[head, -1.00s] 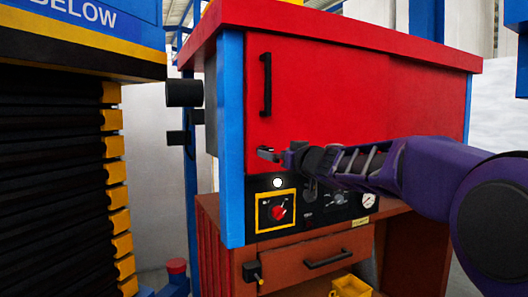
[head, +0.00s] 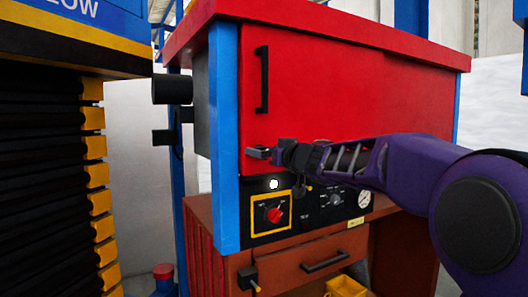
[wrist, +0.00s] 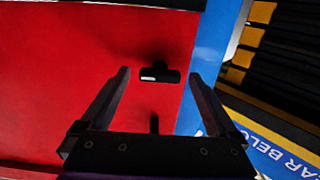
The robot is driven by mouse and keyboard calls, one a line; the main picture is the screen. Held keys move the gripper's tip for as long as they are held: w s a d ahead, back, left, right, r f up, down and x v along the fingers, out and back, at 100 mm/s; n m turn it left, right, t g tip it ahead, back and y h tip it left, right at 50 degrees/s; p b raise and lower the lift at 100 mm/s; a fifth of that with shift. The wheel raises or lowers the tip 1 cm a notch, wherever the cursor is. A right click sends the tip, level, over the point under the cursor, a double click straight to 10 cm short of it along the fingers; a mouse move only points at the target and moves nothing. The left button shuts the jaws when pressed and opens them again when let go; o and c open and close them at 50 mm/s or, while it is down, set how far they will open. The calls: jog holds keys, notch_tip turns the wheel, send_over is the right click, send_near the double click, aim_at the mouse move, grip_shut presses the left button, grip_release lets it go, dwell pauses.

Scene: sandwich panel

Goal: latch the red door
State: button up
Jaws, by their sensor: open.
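The red door (head: 350,95) fills the front of the cabinet and looks closed. It has a black vertical bar handle (head: 262,80) near its left edge. Below the handle is a small dark latch (head: 257,152) with a pale end, at the door's lower left corner. My gripper (head: 276,150) is at the latch, reaching in from the right. In the wrist view the latch (wrist: 160,75) lies between the tips of my open gripper (wrist: 160,85), with a gap on each side. How deep the fingers reach around it is hard to tell.
Below the door is a black control panel with a red knob (head: 274,214) and a gauge (head: 365,199). A blue post (head: 225,140) borders the door's left side. A black bellows column with yellow edges (head: 45,180) stands at the left. A drawer (head: 305,262) is underneath.

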jog(key=c, duration=1.4)
jog(key=shift+n, duration=0.3)
jog(key=n+p, duration=0.1)
jog(key=n, duration=0.1)
jog(key=shift+r+n, duration=0.1)
jog(key=shift+n, duration=0.2)
jog(key=n, duration=1)
jog(key=shift+b, duration=0.3)
jog(key=n+b, duration=0.1)
jog(key=n, duration=0.3)
jog(key=shift+n, duration=0.3)
